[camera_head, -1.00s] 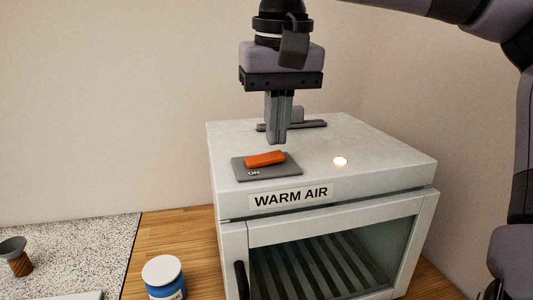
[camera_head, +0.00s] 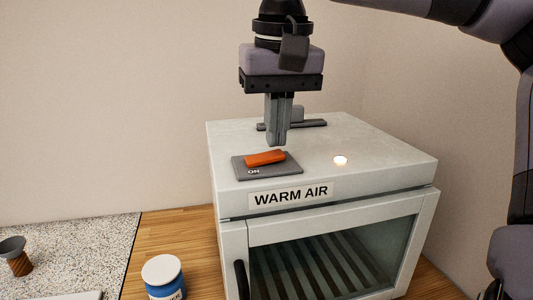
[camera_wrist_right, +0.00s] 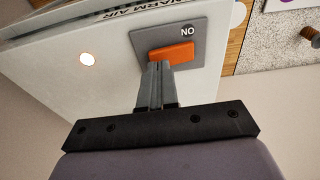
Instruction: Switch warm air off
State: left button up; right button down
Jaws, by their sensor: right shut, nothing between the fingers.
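The warm air cabinet (camera_head: 385,170) is a pale box with a "WARM AIR" label (camera_head: 291,195) on its front edge. On its top is a grey switch plate (camera_head: 240,173) marked "ON", with an orange rocker (camera_head: 265,157). A round lamp (camera_head: 340,160) on the top glows. My right gripper (camera_head: 277,143) is shut and empty, pointing down just above and behind the rocker. In the right wrist view, its fingertips (camera_wrist_right: 157,66) appear right beside the orange rocker (camera_wrist_right: 172,53); I cannot tell whether they touch. My left gripper is not in view.
A glass door (camera_head: 330,262) with a dark handle (camera_head: 241,280) is on the cabinet front. A blue jar with a white lid (camera_head: 162,270) stands on the wooden counter at left. A brown dropper-like item (camera_head: 18,260) sits on the speckled surface. A dark bar (camera_head: 310,124) lies behind the gripper.

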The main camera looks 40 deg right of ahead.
aim_at(276, 154)
jog(key=shift+f+b, duration=0.35)
jog(key=shift+f, duration=0.35)
jog(key=shift+r, duration=0.1)
notch_tip(276, 154, up, 3)
jog(key=p, duration=0.3)
jog(key=shift+r, duration=1.95)
